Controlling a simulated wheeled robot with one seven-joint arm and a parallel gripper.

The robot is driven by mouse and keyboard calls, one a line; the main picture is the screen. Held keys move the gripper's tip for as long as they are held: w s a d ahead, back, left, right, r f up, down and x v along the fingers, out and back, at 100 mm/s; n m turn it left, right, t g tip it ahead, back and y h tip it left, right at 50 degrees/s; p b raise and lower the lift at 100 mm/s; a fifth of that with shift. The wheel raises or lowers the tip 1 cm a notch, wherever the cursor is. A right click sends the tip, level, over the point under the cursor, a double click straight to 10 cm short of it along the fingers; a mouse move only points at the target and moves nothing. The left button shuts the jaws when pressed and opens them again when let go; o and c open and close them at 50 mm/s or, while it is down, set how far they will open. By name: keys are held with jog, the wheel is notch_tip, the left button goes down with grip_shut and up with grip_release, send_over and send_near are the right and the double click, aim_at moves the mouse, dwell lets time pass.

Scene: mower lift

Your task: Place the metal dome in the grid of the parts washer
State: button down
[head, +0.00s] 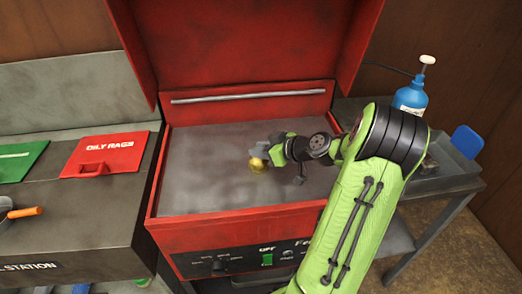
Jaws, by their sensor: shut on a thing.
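The parts washer (240,222) is a red cabinet with its lid raised and a flat grey surface inside its rim. The single mesh of the grid cannot be made out at this size. My gripper is shut on the dome. I cannot tell whether the dome touches the surface. My green arm reaches in from the lower right and covers the washer's right front part.
A bench to the left has a red "OILY RAGS" lid (105,155), a green lid (20,160) and an orange-handled tool (24,212). A blue bottle (410,96) stands on a grey side table (455,172) at the right. The washer's left half is clear.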

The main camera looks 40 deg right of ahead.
jog(key=c, duration=1)
grip_release()
jog(key=shift+f, duration=0.1)
jog(key=shift+o, duration=0.2)
jog(key=shift+s+d+r+p, duration=0.1)
jog(key=shift+r+p, duration=0.2)
jog(key=p+v, duration=0.2)
jog(key=v, duration=0.9)
jog(key=w+a+r+g, duration=0.2)
jog(key=a+g, duration=0.5)
jog(key=a, duration=1.3)
jog(key=s+a+r+m+h, duration=0.2)
jog(key=s+a, duration=0.6)
jog(key=s, duration=0.5)
jog(key=shift+r, duration=0.45)
